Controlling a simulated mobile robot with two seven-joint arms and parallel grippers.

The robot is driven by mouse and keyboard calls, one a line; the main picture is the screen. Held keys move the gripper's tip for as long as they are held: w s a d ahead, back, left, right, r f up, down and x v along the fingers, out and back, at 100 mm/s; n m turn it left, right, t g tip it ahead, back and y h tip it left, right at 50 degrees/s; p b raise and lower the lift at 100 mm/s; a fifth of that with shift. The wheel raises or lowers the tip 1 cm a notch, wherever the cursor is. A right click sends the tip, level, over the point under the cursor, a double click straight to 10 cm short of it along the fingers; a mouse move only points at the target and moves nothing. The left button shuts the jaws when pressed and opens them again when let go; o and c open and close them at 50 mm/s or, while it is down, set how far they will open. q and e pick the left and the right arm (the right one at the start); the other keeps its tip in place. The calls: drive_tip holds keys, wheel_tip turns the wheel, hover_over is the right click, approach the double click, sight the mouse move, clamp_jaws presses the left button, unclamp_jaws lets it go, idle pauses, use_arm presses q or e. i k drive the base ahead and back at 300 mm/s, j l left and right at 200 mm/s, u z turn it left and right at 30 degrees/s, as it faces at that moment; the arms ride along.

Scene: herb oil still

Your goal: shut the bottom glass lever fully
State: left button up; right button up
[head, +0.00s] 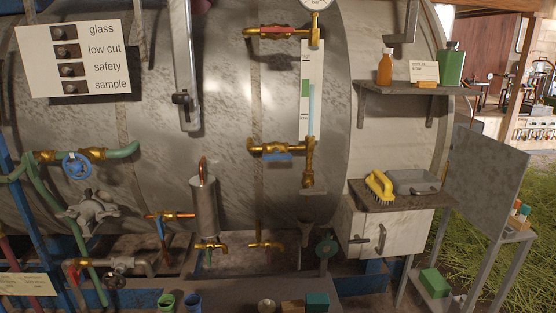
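The gauge glass (311,105) stands upright on the front of the big grey steel drum, with a light blue column in its lower part. Brass fittings join it at top and bottom. The bottom glass lever (277,157) has a blue handle and sits just under the bottom brass valve (262,147). The handle lies roughly level, along the brass pipe. The top lever (278,30) has a red handle, also lying along its brass pipe. Neither of my grippers shows in the head view.
A shelf (405,89) with bottles and a cabinet (385,232) with a yellow brush (380,186) stand right of the glass. A steel cylinder (203,205) stands below left. A label board (73,60) hangs upper left. A low bench (235,300) crosses the front. Space before the blue lever looks clear.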

sight(276, 155)
drive_tip(key=i+j+z, duration=0.25)
drive_tip(key=i+j, duration=0.25)
drive_tip(key=i+j+z, duration=0.3)
drive_tip(key=i+j, duration=0.2)
drive_tip(key=j, duration=0.1)
